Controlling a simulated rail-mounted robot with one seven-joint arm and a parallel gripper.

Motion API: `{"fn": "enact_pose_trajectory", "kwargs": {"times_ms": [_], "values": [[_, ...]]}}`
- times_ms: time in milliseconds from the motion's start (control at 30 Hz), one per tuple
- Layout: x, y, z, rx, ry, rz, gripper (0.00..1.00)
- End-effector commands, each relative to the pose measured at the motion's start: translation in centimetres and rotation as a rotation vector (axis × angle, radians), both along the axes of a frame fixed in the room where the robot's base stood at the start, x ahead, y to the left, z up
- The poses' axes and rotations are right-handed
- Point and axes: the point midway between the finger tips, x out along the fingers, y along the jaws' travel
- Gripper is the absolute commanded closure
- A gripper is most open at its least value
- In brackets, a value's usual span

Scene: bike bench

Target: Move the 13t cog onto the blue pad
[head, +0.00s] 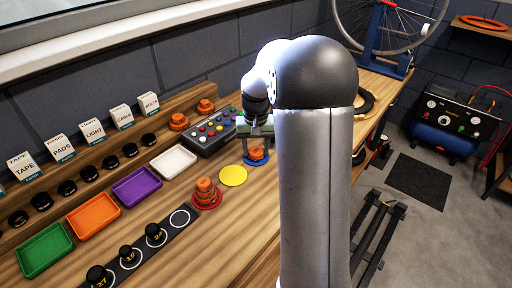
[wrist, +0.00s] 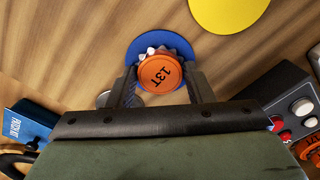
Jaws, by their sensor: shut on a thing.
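The orange 13t cog (wrist: 160,73) is between the fingers of my gripper (wrist: 160,88) in the wrist view, with its "13T" face toward the camera. My gripper is shut on it. In the wrist view the blue pad (wrist: 143,42) lies under and around the cog; whether the cog touches the pad cannot be told. In the head view, my gripper (head: 256,146) holds the cog (head: 257,154) over the blue pad (head: 250,163), and my arm covers the area to the right.
A yellow pad (head: 233,176) is bare beside the blue one. A red pad (head: 207,203) carries stacked orange cogs (head: 205,188). A button box (head: 212,133) stands behind. White (head: 174,161), purple (head: 137,186), orange (head: 94,214) and green (head: 44,250) trays line the bench.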

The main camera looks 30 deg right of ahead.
Motion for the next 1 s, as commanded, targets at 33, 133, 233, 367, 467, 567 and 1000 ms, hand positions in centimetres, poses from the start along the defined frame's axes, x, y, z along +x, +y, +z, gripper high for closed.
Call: {"fn": "enact_pose_trajectory", "kwargs": {"times_ms": [33, 133, 233, 367, 467, 567, 1000], "values": [[0.0, 0.0, -0.1, 0.000, 0.000, 0.000, 0.76], [0.0, 0.0, -0.5, 0.000, 0.000, 0.000, 0.76], [0.0, 0.0, -0.3, 0.000, 0.000, 0.000, 0.31], [0.0, 0.0, -0.3, 0.000, 0.001, 0.000, 0.31], [0.0, 0.0, -0.3, 0.000, 0.000, 0.000, 0.31], [0.0, 0.0, 0.2, 0.000, 0.000, 0.000, 0.31], [0.1, 0.0, 8.4, -0.001, -0.004, -0.001, 0.31]]}}
